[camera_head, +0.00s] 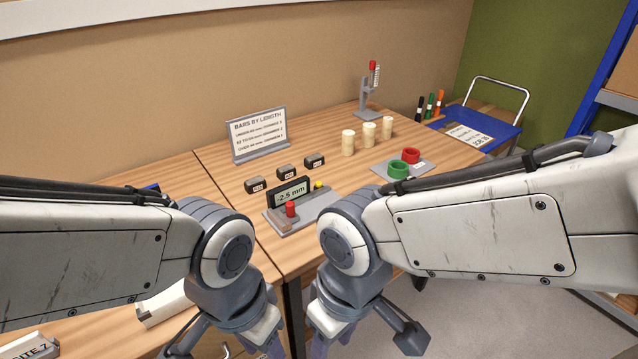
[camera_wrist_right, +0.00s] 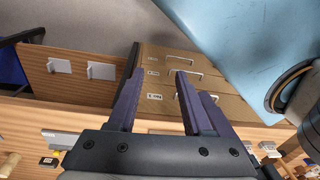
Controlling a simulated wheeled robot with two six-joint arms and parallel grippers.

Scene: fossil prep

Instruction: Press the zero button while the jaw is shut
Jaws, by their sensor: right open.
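The measuring gauge (camera_head: 310,207) is a grey base on the table with a dark display (camera_head: 291,194) that seems to read -2.5 mm. A red knob (camera_head: 291,209) stands at its front left and a small yellow button (camera_head: 318,185) at its back right. No label tells which one is the zero button, and I cannot make out whether the jaw is shut. My left gripper (camera_head: 262,346) is low in front of the table, mostly cut off. My right gripper (camera_head: 330,345) is also low, in front of the gauge; in the right wrist view (camera_wrist_right: 158,65) its fingers are apart and empty.
Drawers (camera_wrist_right: 185,105) show in the right wrist view.

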